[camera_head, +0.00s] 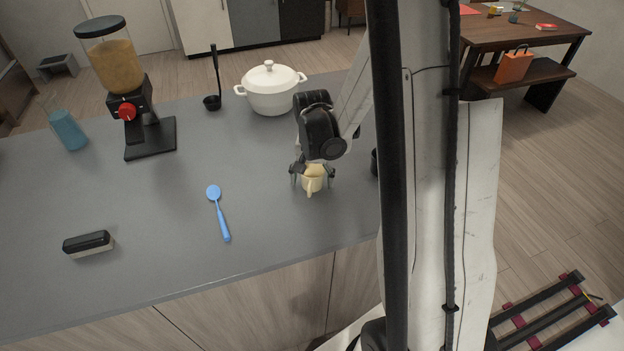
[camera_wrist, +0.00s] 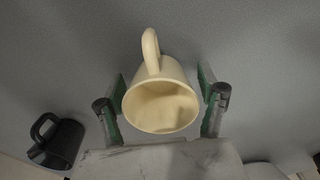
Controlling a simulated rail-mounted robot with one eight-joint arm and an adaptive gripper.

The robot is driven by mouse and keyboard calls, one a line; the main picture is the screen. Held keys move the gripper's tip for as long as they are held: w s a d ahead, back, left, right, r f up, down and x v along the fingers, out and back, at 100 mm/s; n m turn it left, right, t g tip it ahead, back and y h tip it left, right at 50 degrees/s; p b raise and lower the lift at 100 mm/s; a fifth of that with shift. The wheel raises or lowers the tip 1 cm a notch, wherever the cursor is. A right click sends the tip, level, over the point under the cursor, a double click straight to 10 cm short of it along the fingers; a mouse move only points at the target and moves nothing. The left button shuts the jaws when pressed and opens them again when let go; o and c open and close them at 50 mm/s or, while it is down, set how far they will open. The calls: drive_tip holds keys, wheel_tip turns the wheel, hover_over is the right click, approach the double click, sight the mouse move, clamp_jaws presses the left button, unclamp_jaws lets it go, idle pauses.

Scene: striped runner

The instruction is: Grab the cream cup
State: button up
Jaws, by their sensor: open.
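The cream cup (camera_head: 312,184) stands on the grey counter (camera_head: 170,215), below my gripper in the head view. In the wrist view the cream cup (camera_wrist: 161,104) shows its open mouth, with its handle pointing up in the picture. My gripper (camera_wrist: 161,102) is open, with one finger on each side of the cup. Small gaps seem to show between the fingers and the cup wall. In the head view my gripper (camera_head: 312,178) partly hides the cup's top.
A black mug (camera_wrist: 58,142) is at the left in the wrist view. A white pot (camera_head: 270,91) stands behind my gripper. A ladle (camera_head: 213,101), a blue spoon (camera_head: 218,208), a dispenser (camera_head: 117,65), a blue container (camera_head: 68,130) and a black-topped block (camera_head: 88,244) are on the counter.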

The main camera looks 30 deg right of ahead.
drive_tip(key=shift+f, duration=0.1)
drive_tip(key=c, duration=1.5)
